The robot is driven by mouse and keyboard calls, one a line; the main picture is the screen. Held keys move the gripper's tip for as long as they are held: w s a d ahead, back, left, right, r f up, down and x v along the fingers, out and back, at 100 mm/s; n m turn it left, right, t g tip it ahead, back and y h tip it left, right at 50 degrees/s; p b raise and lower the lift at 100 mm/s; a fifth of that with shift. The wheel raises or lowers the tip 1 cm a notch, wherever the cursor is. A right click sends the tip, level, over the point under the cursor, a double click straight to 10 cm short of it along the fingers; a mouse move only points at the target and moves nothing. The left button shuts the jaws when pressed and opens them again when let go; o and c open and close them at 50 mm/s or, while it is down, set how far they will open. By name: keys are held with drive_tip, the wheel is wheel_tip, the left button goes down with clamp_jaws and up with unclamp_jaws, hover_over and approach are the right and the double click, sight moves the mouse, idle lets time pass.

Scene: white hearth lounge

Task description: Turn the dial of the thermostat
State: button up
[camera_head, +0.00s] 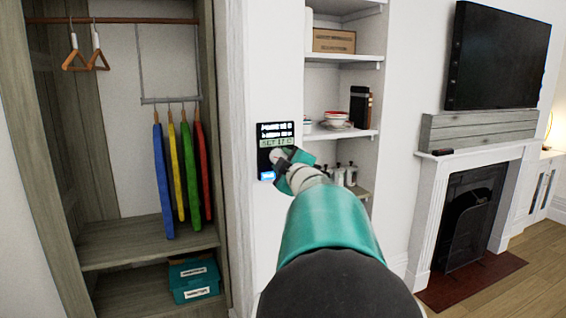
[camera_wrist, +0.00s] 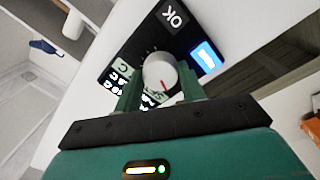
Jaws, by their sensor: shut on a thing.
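The thermostat (camera_head: 276,128) is a black panel with white text and a pale green display strip, on the white wall strip between the wardrobe and the shelves. My gripper (camera_head: 287,160) is at its lower part and hides some of it. In the wrist view the thermostat's black face (camera_wrist: 118,62) appears tilted. Its round pale dial (camera_wrist: 160,73) has a red mark near its lower side. The fingers of my gripper (camera_wrist: 160,88) are shut on the dial, one on each side. An "OK" key and a blue-lit key are beside the dial.
An open wardrobe (camera_head: 150,250) with hangers, coloured garments and a teal box (camera_head: 194,281) stands at the left. A shelf niche (camera_head: 345,135) with bowls and jars is just right of the thermostat. A fireplace (camera_head: 470,215) and television (camera_head: 497,58) are farther right.

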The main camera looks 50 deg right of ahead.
drive_tip(key=n, duration=0.5)
drive_tip(key=shift+n, duration=0.3)
idle(0.4)
drive_tip(key=o, duration=1)
drive_tip(key=shift+d, duration=0.1)
drive_tip(key=shift+c, duration=0.2)
drive_tip(key=shift+s, duration=0.1)
drive_tip(key=v, duration=1.3)
drive_tip(key=shift+s+f, duration=0.2)
drive_tip(key=shift+s, duration=0.15)
